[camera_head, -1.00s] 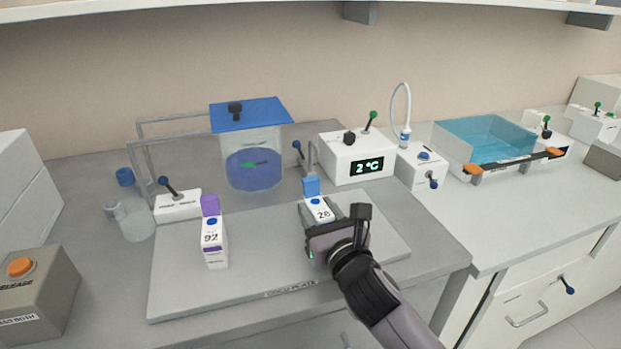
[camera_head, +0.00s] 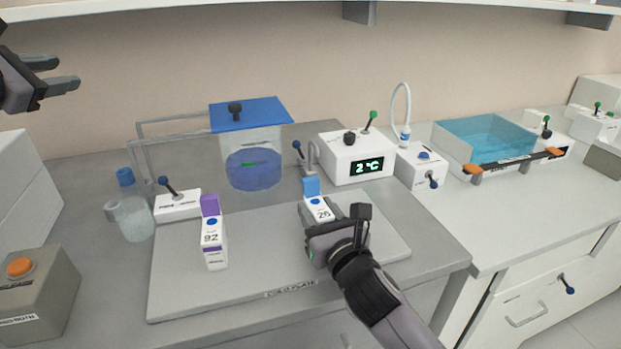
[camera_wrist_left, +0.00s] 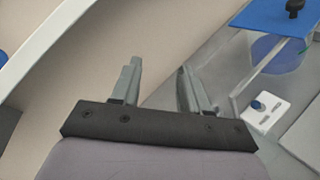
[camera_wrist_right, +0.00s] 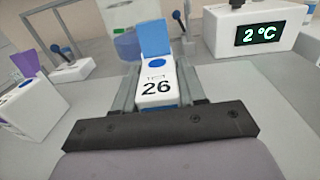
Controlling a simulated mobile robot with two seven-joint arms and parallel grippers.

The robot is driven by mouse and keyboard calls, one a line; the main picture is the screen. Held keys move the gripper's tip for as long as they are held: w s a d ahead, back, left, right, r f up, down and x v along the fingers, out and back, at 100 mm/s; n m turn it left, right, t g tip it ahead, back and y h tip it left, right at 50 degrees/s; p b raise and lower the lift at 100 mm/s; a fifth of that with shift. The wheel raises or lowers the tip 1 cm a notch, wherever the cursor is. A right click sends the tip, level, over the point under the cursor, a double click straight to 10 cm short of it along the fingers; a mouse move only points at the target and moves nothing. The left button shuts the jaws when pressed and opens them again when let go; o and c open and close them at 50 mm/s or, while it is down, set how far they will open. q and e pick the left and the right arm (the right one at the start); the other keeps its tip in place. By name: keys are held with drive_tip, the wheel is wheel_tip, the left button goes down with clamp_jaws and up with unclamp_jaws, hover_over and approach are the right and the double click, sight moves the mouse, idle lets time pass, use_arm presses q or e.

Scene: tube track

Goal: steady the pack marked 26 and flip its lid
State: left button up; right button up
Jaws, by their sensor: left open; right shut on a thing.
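The pack marked 26 (camera_head: 319,208) is a white box with a blue lid and a blue round spot on its top. It stands on the cold plate, and its blue lid (camera_wrist_right: 154,38) is raised upright at the far edge. My right gripper (camera_head: 335,222) is shut on this pack, with a finger on each side; the right wrist view shows the number 26 between the fingers (camera_wrist_right: 157,88). My left gripper (camera_head: 62,74) is open and empty, high at the upper left, well away from the pack. The left wrist view shows its two fingers apart (camera_wrist_left: 157,88).
A white pack marked 92 (camera_head: 213,245) with a raised purple lid stands on the cold plate (camera_head: 270,270) to the left. Behind are a blue-lidded tank (camera_head: 252,165), a box reading 2 °C (camera_head: 352,160) and a flask (camera_head: 133,215). The plate between the packs is clear.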

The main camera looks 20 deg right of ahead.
use_arm(q)
drive_tip(key=s+d+f+m+g+h, duration=0.1)
drive_tip(key=s+d+f+g+h, duration=0.25)
drive_tip(key=d, duration=0.55)
drive_tip(key=s+d+f+m+g+h, duration=0.1)
drive_tip(key=s+d+f+g+h, duration=0.15)
drive_tip(key=d+f, duration=0.45)
drive_tip(key=g, duration=0.8)
approach(309, 179)
drive_tip(key=shift+m+h, duration=0.4)
drive_tip(key=x, duration=1)
drive_tip(key=shift+f, duration=0.3)
clamp_jaws()
